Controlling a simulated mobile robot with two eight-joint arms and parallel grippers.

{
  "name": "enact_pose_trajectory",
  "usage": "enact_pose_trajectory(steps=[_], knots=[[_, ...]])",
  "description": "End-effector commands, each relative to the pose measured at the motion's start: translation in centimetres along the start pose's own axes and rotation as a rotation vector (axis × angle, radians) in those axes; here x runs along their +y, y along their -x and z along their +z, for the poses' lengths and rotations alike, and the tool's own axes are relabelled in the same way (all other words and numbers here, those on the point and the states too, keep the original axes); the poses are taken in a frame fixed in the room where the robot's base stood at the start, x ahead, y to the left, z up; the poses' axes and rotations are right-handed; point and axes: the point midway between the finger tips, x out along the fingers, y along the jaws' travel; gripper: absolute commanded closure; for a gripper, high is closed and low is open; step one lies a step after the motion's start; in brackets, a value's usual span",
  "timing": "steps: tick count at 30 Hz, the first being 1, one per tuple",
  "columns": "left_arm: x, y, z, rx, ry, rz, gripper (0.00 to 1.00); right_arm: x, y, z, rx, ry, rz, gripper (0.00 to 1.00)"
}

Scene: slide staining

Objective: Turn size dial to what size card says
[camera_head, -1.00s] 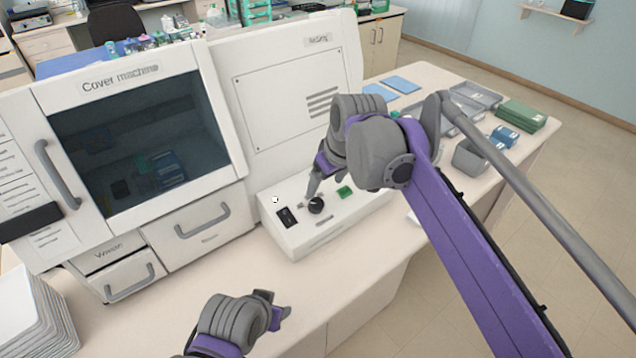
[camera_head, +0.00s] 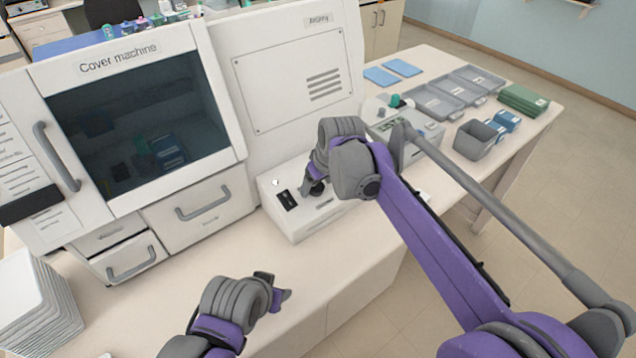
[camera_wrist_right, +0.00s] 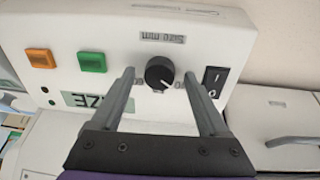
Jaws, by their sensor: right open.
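The size dial, a round black knob (camera_wrist_right: 160,72), sits on the white control panel (camera_wrist_right: 235,40) beside upside-down "Size mm" lettering. In the head view the dial (camera_head: 317,189) is partly covered by my right gripper (camera_head: 312,184). In the wrist view my right gripper (camera_wrist_right: 159,75) is open, with one finger on each side of the dial and visible gaps between.
A black rocker switch (camera_wrist_right: 213,80) is close beside one finger. A green button (camera_wrist_right: 92,62) and an orange button (camera_wrist_right: 40,58) are on the other side. The cover machine (camera_head: 130,120) stands left of the panel. Grey trays (camera_head: 440,103) lie at the back right.

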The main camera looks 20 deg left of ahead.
Motion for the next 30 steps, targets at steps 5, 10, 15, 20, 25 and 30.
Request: enact_pose_trajectory(steps=[5,10,15,20,25,30], knots=[[0.00,0.01,-0.01,0.000,0.000,0.000,0.50,0.00,0.03,-0.02,0.000,0.000,0.000,0.27],[0.00,0.01,-0.01,0.000,0.000,0.000,0.50,0.00,0.04,-0.02,0.000,0.000,0.000,0.58],[0.00,0.01,-0.01,0.000,0.000,0.000,0.50,0.00,0.05,-0.02,0.000,0.000,0.000,0.89],[0.00,0.01,-0.01,0.000,0.000,0.000,0.50,0.01,0.05,-0.01,0.000,0.000,0.000,1.00],[0.00,0.01,-0.01,0.000,0.000,0.000,0.50,0.01,0.05,-0.02,-0.001,-0.016,0.001,1.00],[0.00,0.00,0.01,0.000,0.000,0.000,0.50,0.02,0.05,-0.03,-0.005,-0.077,0.004,1.00]])
